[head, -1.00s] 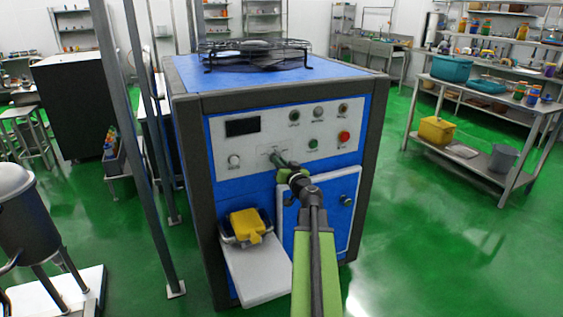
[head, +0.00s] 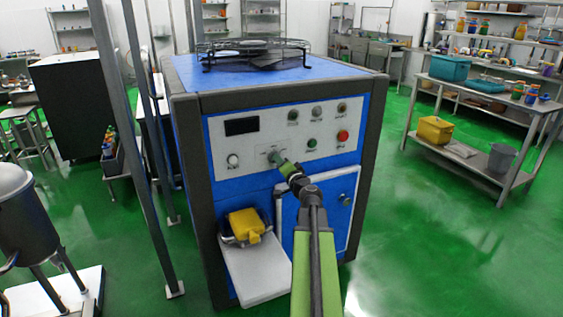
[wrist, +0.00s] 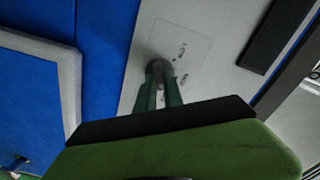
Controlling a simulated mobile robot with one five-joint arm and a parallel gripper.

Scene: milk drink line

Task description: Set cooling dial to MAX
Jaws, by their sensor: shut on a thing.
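The blue machine with dark posts (head: 210,190) stands in the middle of the head view. Its cooling dial (wrist: 160,67) is a small round grey knob on the pale front panel (head: 330,132). Small marks surround the dial in the wrist view, too small to read, so its setting cannot be told. My gripper (head: 275,157) reaches the panel's lower middle. In the wrist view my gripper's two green fingers (wrist: 159,78) are shut on the dial, which shows at their tips. In the head view the fingers mostly hide the dial.
Nearby panel controls are a white knob (head: 232,160), a green button (head: 312,143) and a red button (head: 343,136). A blue door (head: 335,215) lies below. A yellow thing (head: 244,224) sits above a white chute (head: 255,275). A grey post (head: 150,150) stands left.

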